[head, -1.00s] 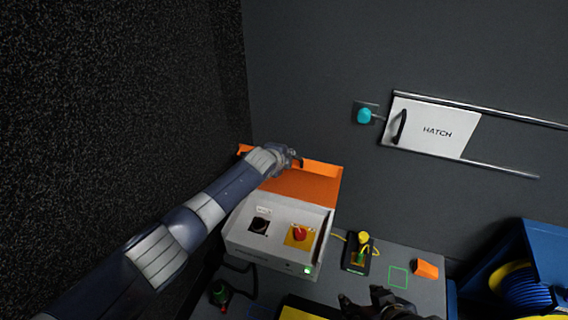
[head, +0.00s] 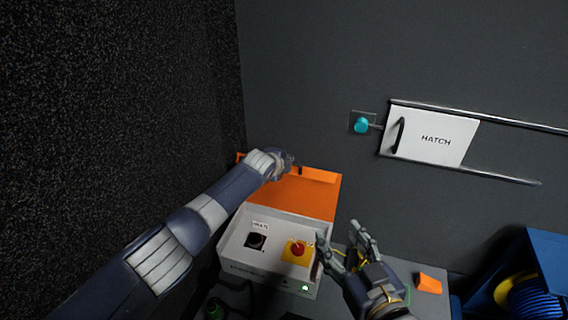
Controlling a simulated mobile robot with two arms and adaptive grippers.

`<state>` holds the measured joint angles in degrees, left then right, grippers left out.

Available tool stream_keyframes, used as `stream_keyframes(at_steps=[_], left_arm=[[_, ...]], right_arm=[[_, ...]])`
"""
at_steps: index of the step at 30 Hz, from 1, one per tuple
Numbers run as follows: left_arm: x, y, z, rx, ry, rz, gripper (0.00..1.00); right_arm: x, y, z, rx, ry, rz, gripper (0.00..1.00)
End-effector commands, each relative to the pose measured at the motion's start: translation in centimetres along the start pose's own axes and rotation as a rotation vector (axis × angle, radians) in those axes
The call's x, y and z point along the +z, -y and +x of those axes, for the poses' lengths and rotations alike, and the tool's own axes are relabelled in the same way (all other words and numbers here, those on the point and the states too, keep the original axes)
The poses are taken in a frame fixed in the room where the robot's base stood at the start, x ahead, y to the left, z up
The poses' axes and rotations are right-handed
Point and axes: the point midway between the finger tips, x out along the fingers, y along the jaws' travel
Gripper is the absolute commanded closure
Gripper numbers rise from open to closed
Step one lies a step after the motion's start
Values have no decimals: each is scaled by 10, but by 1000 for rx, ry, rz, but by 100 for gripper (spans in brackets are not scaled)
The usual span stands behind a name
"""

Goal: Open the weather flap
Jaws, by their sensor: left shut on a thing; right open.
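The weather flap (head: 308,190) is an orange panel at the back of a white box (head: 268,283). It stands raised, leaning back, and the box's top panel is uncovered. My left gripper (head: 288,165) is shut at the flap's upper edge; the wrist hides what the fingers hold, most likely the flap's edge or handle. My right gripper (head: 345,241) is open and empty, just right of the box, its fingers pointing up toward the wall.
The box top carries a red knob on a yellow plate (head: 297,250) and a black socket (head: 256,241). An orange block (head: 429,284) lies on the bench at right. A white hatch (head: 434,139) and a cyan knob (head: 361,126) are on the wall. A blue reel case (head: 547,262) stands at far right.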

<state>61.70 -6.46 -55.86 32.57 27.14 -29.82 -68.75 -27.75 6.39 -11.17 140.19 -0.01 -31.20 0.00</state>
Motion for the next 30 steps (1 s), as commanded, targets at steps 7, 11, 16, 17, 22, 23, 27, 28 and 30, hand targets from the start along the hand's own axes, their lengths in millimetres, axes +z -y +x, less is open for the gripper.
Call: stream_keyframes(at_steps=[7, 11, 16, 17, 22, 23, 27, 28, 30], left_arm=[[0, 5, -1, -9, -2, 2, 100], [0, 5, -1, -9, -1, 2, 75], [0, 3, -1, -5, -1, 1, 71], [0, 2, -1, -4, -1, 1, 71], [0, 1, -1, -2, -1, 0, 71], [0, 1, -1, -2, -1, 0, 71], [0, 0, -4, 0, -2, -1, 71], [0, 0, -6, -1, -3, -1, 71], [0, 0, -10, 0, -3, 0, 71]], right_arm=[[0, 0, 0, 0, 0, 0, 47], [0, 0, 0, 0, 0, 0, 47], [0, 0, 0, 1, 1, 0, 47], [0, 0, 0, 1, 1, 0, 47], [0, 0, 0, -1, 0, 0, 47], [0, 0, 0, -1, 0, 0, 47], [0, 0, 0, -1, 0, 0, 47], [0, 0, 0, -1, 0, 0, 47], [0, 0, 0, -1, 0, 0, 47]])
